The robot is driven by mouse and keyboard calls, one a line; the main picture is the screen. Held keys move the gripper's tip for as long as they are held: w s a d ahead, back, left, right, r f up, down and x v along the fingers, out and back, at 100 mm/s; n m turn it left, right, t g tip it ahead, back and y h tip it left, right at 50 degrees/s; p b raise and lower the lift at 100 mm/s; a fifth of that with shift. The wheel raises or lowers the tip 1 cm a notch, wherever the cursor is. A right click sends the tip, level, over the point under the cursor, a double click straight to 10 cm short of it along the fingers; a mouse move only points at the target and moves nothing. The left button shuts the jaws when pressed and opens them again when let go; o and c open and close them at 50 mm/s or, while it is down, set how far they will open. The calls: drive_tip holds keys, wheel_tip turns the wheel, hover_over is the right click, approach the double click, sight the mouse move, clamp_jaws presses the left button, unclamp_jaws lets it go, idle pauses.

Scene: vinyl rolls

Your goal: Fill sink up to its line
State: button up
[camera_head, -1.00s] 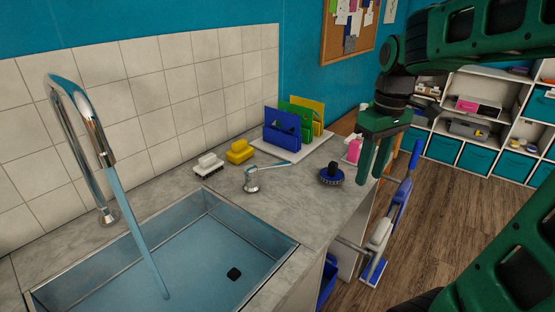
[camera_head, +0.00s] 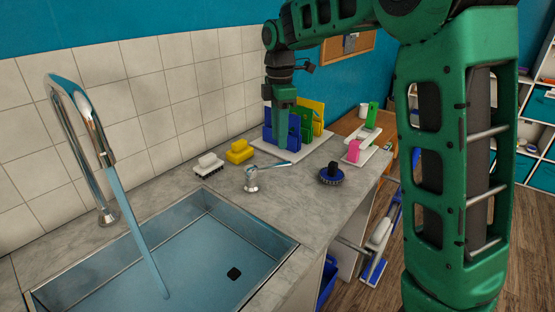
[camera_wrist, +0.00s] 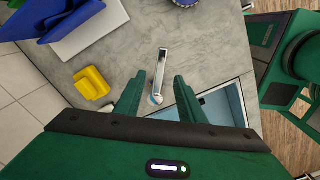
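The metal sink (camera_head: 196,212) is at the lower left of the head view, with blue water (camera_head: 200,260) in it. I cannot make out a fill line. A curved chrome faucet (camera_head: 80,120) stands at its left, and a stream of water runs from it into the sink. A chrome lever handle (camera_head: 252,180) stands on the counter behind the sink's right corner. The lever also shows in the wrist view (camera_wrist: 162,62). My gripper (camera_head: 284,144) points down above the counter, in front of the blue board. In the wrist view its fingers (camera_wrist: 160,84) are apart, with the lever seen between and beyond them.
A white brush (camera_head: 208,164) and a yellow sponge (camera_head: 240,151) lie left of the lever. Colored boards (camera_head: 312,108) stand in a rack behind it. A round blue brush (camera_head: 332,175) is to the right. Bare counter (camera_head: 290,200) surrounds the lever.

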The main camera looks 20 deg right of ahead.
sight(279, 164)
wheel_tip(279, 164, down, 8)
drive_tip(key=shift+f, duration=0.1)
drive_tip(key=shift+c, duration=0.6)
drive_tip(key=shift+d, duration=0.1)
clamp_jaws()
